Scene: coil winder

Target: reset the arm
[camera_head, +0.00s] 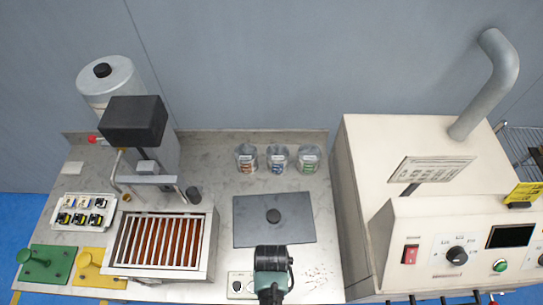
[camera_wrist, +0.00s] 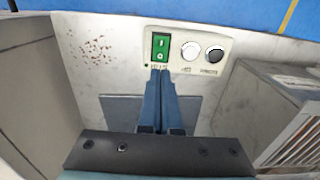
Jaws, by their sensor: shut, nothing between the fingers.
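My gripper shows in the wrist view (camera_wrist: 161,100) with its two blue fingers together and nothing between them. The fingertips appear just below a green switch (camera_wrist: 161,48) on a small control panel (camera_wrist: 222,52); I cannot tell whether they touch it. In the head view my dark arm end (camera_head: 271,272) stands at the front of the metal bench, beside the panel (camera_head: 240,285) and in front of the dark grey plate (camera_head: 246,232). The fingertips are hidden there by the arm.
A slatted metal box (camera_head: 207,240) with copper-coloured bars stands left of the plate. Several small cans (camera_head: 278,159) stand at the back. A tray of small parts (camera_head: 84,212) lies at the left. A large cream machine (camera_head: 420,150) borders the bench at the right.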

